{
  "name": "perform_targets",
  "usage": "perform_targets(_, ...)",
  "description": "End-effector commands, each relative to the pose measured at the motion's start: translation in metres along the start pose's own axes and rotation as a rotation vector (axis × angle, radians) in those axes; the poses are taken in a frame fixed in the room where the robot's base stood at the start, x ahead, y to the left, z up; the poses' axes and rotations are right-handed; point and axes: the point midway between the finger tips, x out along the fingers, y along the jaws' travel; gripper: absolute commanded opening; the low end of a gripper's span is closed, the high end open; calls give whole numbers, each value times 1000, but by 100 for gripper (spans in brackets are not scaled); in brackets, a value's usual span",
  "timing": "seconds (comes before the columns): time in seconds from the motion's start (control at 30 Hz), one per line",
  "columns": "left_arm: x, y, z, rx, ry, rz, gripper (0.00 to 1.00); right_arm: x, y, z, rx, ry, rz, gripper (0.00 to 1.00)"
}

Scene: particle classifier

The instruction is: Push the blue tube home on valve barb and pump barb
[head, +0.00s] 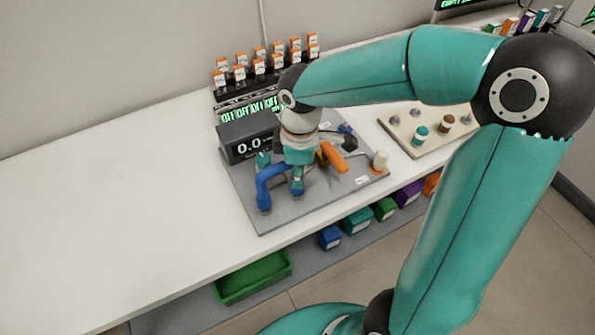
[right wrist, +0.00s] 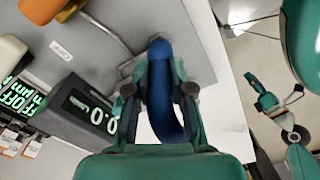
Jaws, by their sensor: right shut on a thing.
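The blue tube (head: 264,190) is bent in an arch at the front left of the grey board (head: 325,200). My right gripper (right wrist: 160,92) is shut on the blue tube (right wrist: 161,75), with a finger on each side. In the head view, my right wrist covers much of this spot. An orange handle (head: 332,157), perhaps the valve's, sits right of the gripper. I cannot make out the valve barb or pump barb, nor how far the tube ends sit on them. What looks like my left gripper (right wrist: 262,92) shows small at the right wrist view's right side; its opening is unclear.
A black box with a lit display (head: 250,143) stands behind the tube. A beige pegboard (head: 405,140) is farther right. A green tray (head: 253,278) lies below the table edge. The table's left is clear.

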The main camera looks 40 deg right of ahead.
Motion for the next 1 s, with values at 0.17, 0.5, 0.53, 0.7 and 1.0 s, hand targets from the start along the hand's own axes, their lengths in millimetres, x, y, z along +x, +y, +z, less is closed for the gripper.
perform_targets(0.17,5,-2,0,0,0,0,40,8,-1,1,-1,-4,-4,0)
perform_targets(0.5,5,-2,0,0,0,0,40,8,-1,1,-1,-3,-3,51)
perform_targets(0.53,5,-2,0,0,0,0,40,8,-1,1,-1,-3,-3,51)
perform_targets(0.7,5,-2,0,0,0,0,40,8,-1,1,-1,-3,-2,51)
perform_targets(1.0,5,-2,0,0,0,0,40,-14,0,0,-1,0,2,51)
